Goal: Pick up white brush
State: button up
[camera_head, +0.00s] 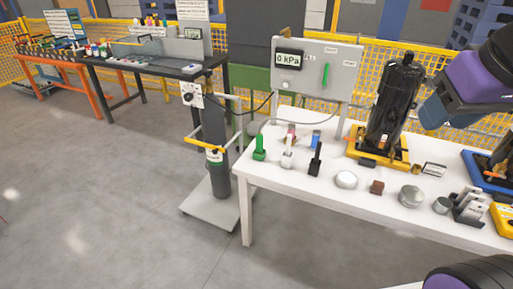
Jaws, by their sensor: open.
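The white brush (287,155) stands near the left end of the white table (228,178), between a green brush (260,148) and a black brush (315,160). It looks upright and apart from both, and nothing hides it from the front. Dark purple and black links of my arm show at the right edge and in the bottom right corner. My gripper is out of view, so its place relative to the white brush does not show.
A white panel with a 0 kPa display (288,60) rises behind the table. A round white item (346,180) sits right of the brushes. A gas cylinder trolley (215,150) stands left; grey floor is open in front.

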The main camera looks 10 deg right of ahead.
aim_at(290, 136)
jog(key=z, duration=1.4)
jog(key=u, duration=1.4)
jog(key=i+j, duration=0.35)
jog(key=i, duration=0.15)
jog(key=i+j+u, duration=0.15)
jog(key=i+j, duration=0.2)
jog(key=i, duration=0.15)
